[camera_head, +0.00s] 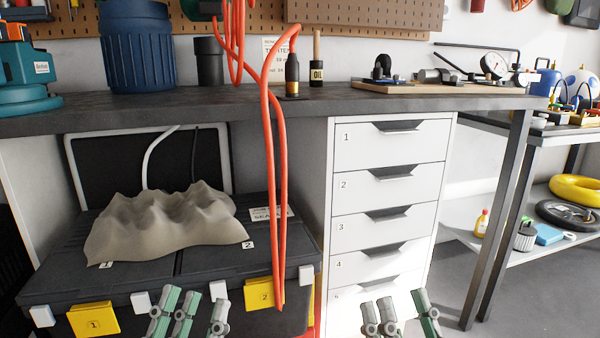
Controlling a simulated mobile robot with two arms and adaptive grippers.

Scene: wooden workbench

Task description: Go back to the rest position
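My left gripper (198,318) shows at the bottom edge, left of centre, in front of the black tool case. Its grey-green fingers point up and stand apart, with nothing between them. My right gripper (404,318) shows at the bottom edge, right of centre, in front of the white drawer unit (385,190). Its fingers are also apart and empty. Both wrists and arms are cut off by the lower edge.
The workbench (190,99) spans the view above both grippers. Orange cables (276,200) hang down between them. A grey cloth (170,222) lies on the black tool case (60,270). A dark table leg (497,220) stands at right, with a side shelf (560,210) beyond.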

